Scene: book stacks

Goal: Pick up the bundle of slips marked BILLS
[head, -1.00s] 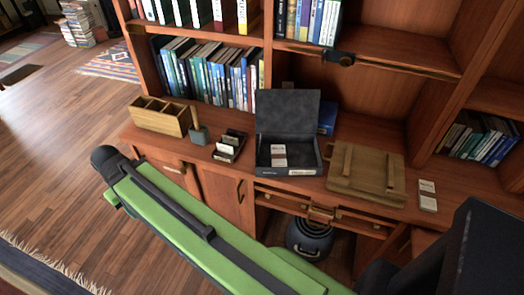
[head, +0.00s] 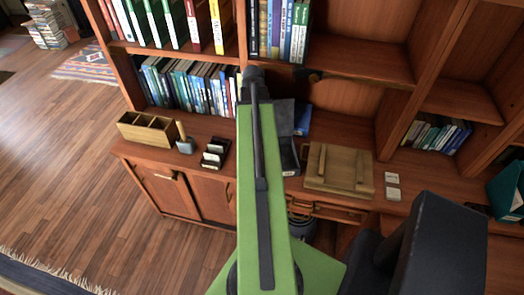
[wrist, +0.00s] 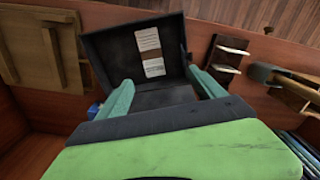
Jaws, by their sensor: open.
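A dark open box (head: 289,160) stands on the desk ledge, largely hidden behind my arm in the head view. In the wrist view the box (wrist: 95,45) shows a pale bundle of slips (wrist: 150,50) lying inside it; its marking is too small to read. Another pair of pale slip bundles (head: 392,187) lies on the ledge to the right of the wooden board in the head view. My gripper (wrist: 162,90) is open and empty in the wrist view, its green fingers spread just short of the bundle in the picture. The head view does not show the fingers.
A wooden board (head: 338,170) lies right of the box. A dark card holder (head: 215,153) and a wooden divided organizer (head: 152,130) stand to its left. Book-filled shelves (head: 185,85) rise behind the ledge. Open wooden floor (head: 90,150) lies at left.

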